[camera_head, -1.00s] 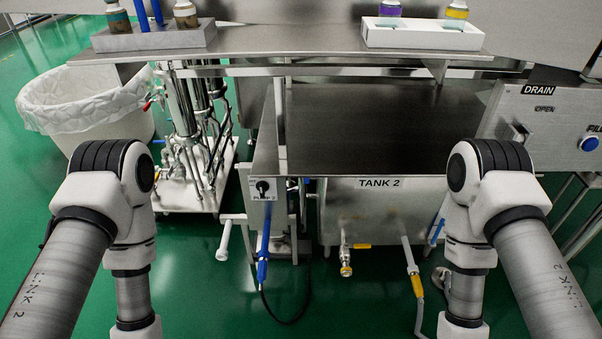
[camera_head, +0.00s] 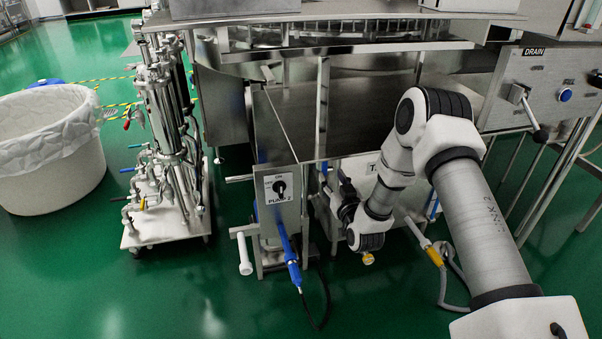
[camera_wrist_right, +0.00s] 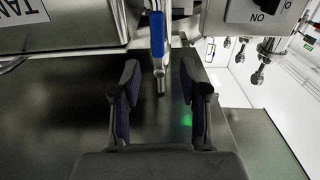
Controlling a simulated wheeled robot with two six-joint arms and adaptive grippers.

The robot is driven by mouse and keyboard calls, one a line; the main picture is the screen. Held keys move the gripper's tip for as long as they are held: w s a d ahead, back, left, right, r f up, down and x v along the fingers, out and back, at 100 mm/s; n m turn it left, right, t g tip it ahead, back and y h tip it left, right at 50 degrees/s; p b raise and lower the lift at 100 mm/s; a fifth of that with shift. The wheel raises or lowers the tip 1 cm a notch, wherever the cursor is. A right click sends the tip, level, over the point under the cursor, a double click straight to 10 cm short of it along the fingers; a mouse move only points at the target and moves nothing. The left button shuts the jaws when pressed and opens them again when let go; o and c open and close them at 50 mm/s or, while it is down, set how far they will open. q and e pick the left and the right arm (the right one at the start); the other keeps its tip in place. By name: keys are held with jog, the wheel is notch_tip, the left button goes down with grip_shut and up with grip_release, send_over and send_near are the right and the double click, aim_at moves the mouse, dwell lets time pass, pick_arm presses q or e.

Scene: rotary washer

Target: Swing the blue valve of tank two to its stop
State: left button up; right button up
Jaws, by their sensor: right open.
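The blue valve handle (camera_wrist_right: 157,38) shows in the right wrist view, upright in the picture, beyond and between my fingertips. I see no contact with it. My right gripper (camera_wrist_right: 159,78) is open and empty, its two dark fingers on either side of the handle's line. In the head view the right gripper (camera_head: 332,190) is small and dark, between the pump 2 box and tank 2 (camera_head: 366,170). There the arm and gripper hide most of the valve and part of the tank label. My left gripper is not in view.
The pump 2 box (camera_head: 279,190) with its black knob and blue hose (camera_head: 287,250) stands left of the gripper. The drain panel (camera_head: 545,85) is at the right. A white pipe stub (camera_head: 244,255) sticks out low.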

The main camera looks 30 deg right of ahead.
aim_at(325, 164)
jog(key=b+x, duration=0.2)
jog(key=x, duration=0.5)
jog(key=shift+w+d+f+b, duration=0.1)
jog(key=shift+d+b, duration=0.05)
jog(key=shift+b, duration=0.25)
jog(key=shift+w+d, duration=0.1)
jog(key=shift+w, duration=0.2)
grip_shut()
